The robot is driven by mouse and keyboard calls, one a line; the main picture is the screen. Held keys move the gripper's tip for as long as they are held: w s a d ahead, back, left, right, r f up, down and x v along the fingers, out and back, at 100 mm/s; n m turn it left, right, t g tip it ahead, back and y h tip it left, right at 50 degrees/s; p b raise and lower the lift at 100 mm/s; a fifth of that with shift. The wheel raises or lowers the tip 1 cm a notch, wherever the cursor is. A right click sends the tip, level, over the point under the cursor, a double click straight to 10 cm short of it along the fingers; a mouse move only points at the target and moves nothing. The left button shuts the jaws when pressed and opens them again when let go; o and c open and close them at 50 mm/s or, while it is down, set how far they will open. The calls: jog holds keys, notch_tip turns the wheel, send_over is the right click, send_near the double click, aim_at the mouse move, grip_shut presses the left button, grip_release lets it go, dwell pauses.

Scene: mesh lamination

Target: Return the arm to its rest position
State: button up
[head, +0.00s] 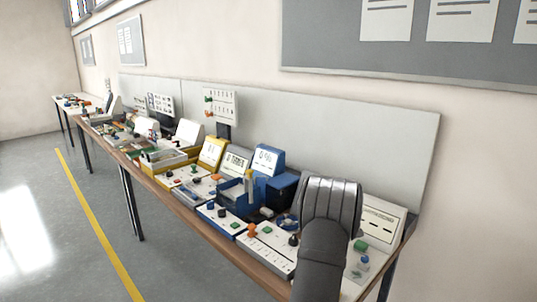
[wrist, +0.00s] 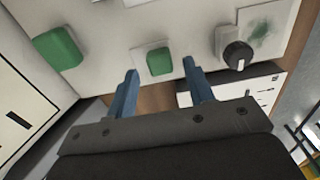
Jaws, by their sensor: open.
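My gripper (wrist: 160,67) shows in the wrist view with its two blue fingers apart and nothing held between them. Beyond the fingertips is a white panel (wrist: 105,50) with a green button (wrist: 159,62) in line with the gap. I cannot tell from this view how far the tips are from the panel. In the head view my grey arm (head: 325,240) reaches over the near right part of the bench, and my gripper's fingers are hidden there.
A black knob (wrist: 238,55) and a larger green button (wrist: 57,48) flank the gap. The long bench (head: 200,222) carries several control boxes, including a blue one (head: 267,160), and stands against a backboard (head: 400,150). The floor (head: 60,240) in front is clear.

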notch_tip(320, 180, down, 2)
jog(key=shift+f, duration=0.1)
jog(key=r, duration=0.5)
jog(key=shift+s+d+r, duration=0.1)
jog(key=shift+s+d, duration=0.15)
jog(key=shift+d, duration=0.05)
jog(key=s+d+r, duration=0.3)
jog(key=s+d, duration=0.3)
jog(key=s, duration=0.3)
jog(key=s+d+r, duration=0.3)
jog(key=s+d, duration=0.2)
jog(key=s, duration=0.4)
jog(key=w+a+f, duration=0.1)
jog(key=w+f, duration=0.1)
jog(key=w, duration=0.1)
jog(key=w+a+f, duration=0.2)
jog(key=w, duration=0.1)
jog(key=w+a+f, duration=0.2)
jog(key=w, duration=0.1)
jog(key=shift+w+a+f, duration=0.1)
jog(key=shift+a, duration=0.15)
jog(key=f, duration=0.3)
jog(key=shift+w+a+f, duration=0.1)
jog(key=shift+w+a, duration=0.15)
jog(key=shift+w, duration=0.15)
jog(key=shift+f, duration=0.55)
